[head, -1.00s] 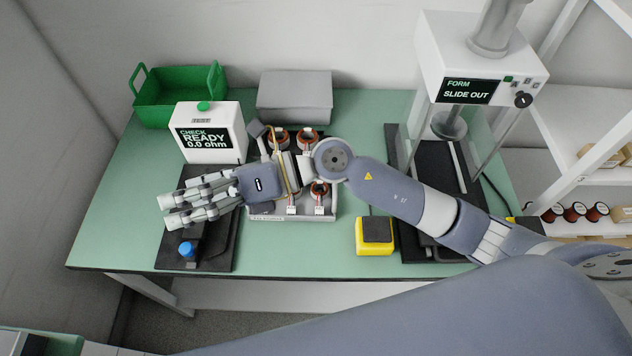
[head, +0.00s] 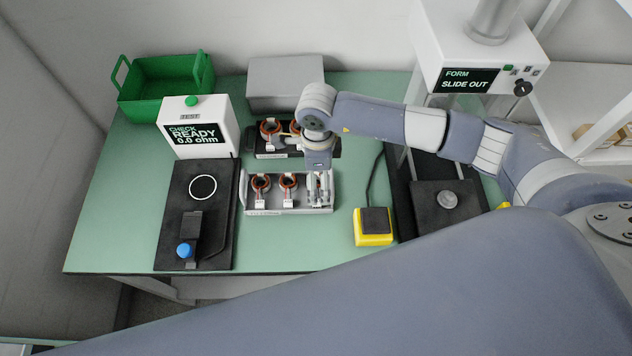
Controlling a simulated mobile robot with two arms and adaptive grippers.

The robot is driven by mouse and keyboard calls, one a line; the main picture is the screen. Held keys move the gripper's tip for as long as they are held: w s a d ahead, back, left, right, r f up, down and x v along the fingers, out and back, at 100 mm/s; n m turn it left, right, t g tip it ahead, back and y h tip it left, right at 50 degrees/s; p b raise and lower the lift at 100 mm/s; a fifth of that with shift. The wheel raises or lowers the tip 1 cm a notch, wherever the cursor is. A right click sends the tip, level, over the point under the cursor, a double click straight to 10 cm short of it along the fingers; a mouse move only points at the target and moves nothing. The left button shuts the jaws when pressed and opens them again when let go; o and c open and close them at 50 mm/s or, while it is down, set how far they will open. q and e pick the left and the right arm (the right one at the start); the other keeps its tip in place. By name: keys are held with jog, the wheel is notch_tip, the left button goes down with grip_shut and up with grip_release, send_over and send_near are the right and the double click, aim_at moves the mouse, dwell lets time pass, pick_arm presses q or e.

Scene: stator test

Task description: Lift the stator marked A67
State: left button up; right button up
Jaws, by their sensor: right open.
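Copper-wound stators stand in two rows. In the front grey tray (head: 262,211) I see a left stator (head: 261,183) and a middle stator (head: 288,183), each with a white tag in front. The tags are too small to read, so I cannot tell which is A67. My right gripper (head: 319,198) points down at the right end of this tray, fingers apart; it covers whatever stands there. Behind, a dark holder (head: 268,154) carries more stators, one at the left (head: 270,130) and another partly hidden by my arm. My left gripper is out of view.
Left of the tray is a black test fixture (head: 170,215) with a white ring and blue knob, under a tester (head: 197,135) reading READY. A green bin (head: 150,108) and grey box (head: 285,92) stand behind. A yellow button box (head: 372,238) and forming press (head: 470,85) are right.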

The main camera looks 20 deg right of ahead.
aim_at(319, 188)
notch_tip(319, 188, down, 5)
jog(key=p, duration=0.2)
jog(key=shift+s+d+r+p, duration=0.1)
jog(key=shift+s+r+p, duration=0.05)
jog(key=shift+p, duration=0.2)
jog(key=shift+f, duration=0.4)
jog(key=shift+c, duration=0.5)
jog(key=c, duration=0.9)
jog(key=shift+s, duration=0.15)
jog(key=shift+c, duration=1)
